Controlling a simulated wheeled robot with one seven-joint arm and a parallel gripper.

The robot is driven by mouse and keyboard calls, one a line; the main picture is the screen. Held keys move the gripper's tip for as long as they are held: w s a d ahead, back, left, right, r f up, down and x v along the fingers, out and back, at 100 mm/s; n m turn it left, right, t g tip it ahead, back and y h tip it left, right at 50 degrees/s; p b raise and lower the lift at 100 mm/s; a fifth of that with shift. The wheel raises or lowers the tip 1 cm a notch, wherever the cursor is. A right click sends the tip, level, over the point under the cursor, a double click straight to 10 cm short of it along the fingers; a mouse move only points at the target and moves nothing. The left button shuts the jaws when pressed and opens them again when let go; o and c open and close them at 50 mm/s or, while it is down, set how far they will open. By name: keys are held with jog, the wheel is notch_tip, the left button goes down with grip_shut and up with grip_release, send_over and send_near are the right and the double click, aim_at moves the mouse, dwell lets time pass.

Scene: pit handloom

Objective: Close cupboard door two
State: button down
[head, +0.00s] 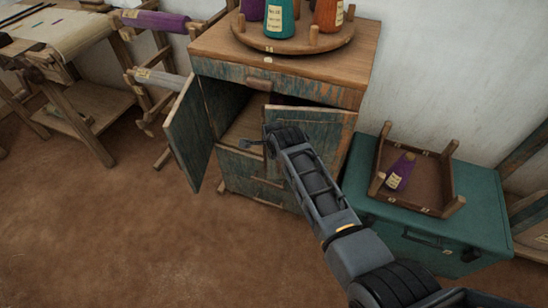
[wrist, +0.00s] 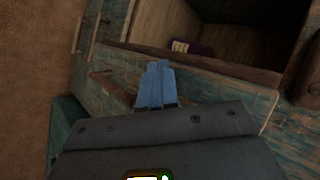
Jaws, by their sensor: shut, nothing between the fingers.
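The wooden cupboard (head: 360,60) has worn teal paint and two doors. Its left door (head: 190,130) stands wide open, swung out to the left. Its right door (head: 325,130) stands partly open, with a dark gap above its top edge. I cannot tell which is door two. My gripper (head: 252,143) is shut and empty, in front of the opening between the doors, near the right door's free edge. In the wrist view my blue fingers (wrist: 156,84) are together, below the dark cupboard interior (wrist: 230,30). Contact with a door cannot be told.
A round wooden tray (head: 290,42) with yarn cones stands on top. Drawers (head: 250,180) are below the doors. A purple, yellow-labelled thing (wrist: 190,47) lies inside. A teal chest (head: 440,215) bearing an upturned stool (head: 425,170) is at right. The floor (head: 110,230) at front left is clear.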

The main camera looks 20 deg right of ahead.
jog(key=shift+w+d+r+m+h+b, duration=0.1)
jog(key=shift+w+d+m+h+b, duration=0.45)
jog(key=shift+w+b, duration=0.9)
jog(key=shift+w+d+m+h+b, duration=0.4)
jog(key=shift+w+m+b, duration=0.3)
jog(key=shift+w+b, duration=0.75)
jog(key=shift+w+d+r+m+h+b, duration=0.1)
jog(key=shift+w+d+m+h+b, duration=0.2)
jog(key=shift+w+m+h+b, duration=1.05)
